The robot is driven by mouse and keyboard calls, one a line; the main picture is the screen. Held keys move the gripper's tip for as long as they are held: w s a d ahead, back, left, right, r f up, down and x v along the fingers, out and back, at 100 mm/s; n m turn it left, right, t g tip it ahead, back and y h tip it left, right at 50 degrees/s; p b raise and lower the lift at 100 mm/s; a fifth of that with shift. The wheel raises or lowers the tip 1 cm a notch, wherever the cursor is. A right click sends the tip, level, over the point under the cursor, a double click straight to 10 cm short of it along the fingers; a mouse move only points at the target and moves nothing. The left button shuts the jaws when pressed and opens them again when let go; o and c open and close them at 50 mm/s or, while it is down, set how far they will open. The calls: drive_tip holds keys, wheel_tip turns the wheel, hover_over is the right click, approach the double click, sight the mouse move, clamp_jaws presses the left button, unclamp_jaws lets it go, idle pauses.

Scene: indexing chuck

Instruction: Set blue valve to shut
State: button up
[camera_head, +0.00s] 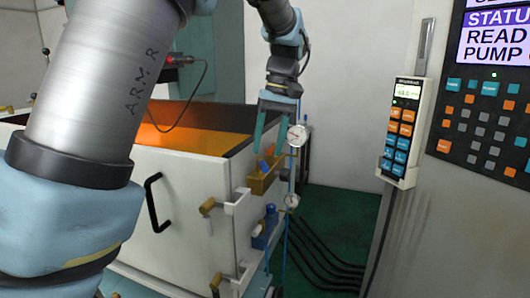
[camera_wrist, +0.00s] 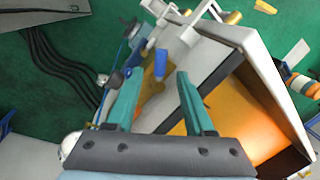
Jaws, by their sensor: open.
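The blue valve (camera_head: 265,228) is mounted low beside the white cabinet's right corner in the head view, below a yellow valve (camera_head: 264,174). In the wrist view a blue handle (camera_wrist: 161,64) shows between and beyond my fingertips, with part of the yellow valve (camera_wrist: 152,90) nearer. My gripper (camera_head: 268,148) points down just above the yellow valve, higher than the blue one. In the wrist view my gripper (camera_wrist: 158,76) has its teal fingers apart with nothing held. I cannot tell the blue valve's exact setting.
A dial gauge (camera_head: 297,135) stands right beside my gripper, with a second gauge (camera_head: 292,201) lower. The white cabinet (camera_head: 185,205) has an orange-lit open top and brass-tipped brackets. Dark cables (camera_head: 320,262) lie on the green floor. A pendant (camera_head: 403,132) hangs at right.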

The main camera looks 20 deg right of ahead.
sight(264, 163)
drive_tip(key=shift+a+f+p, duration=0.2)
drive_tip(key=shift+f, duration=0.7)
drive_tip(key=shift+a+f+p, duration=0.15)
drive_tip(key=shift+a+f, duration=0.05)
drive_tip(key=shift+f, duration=0.7)
clamp_jaws()
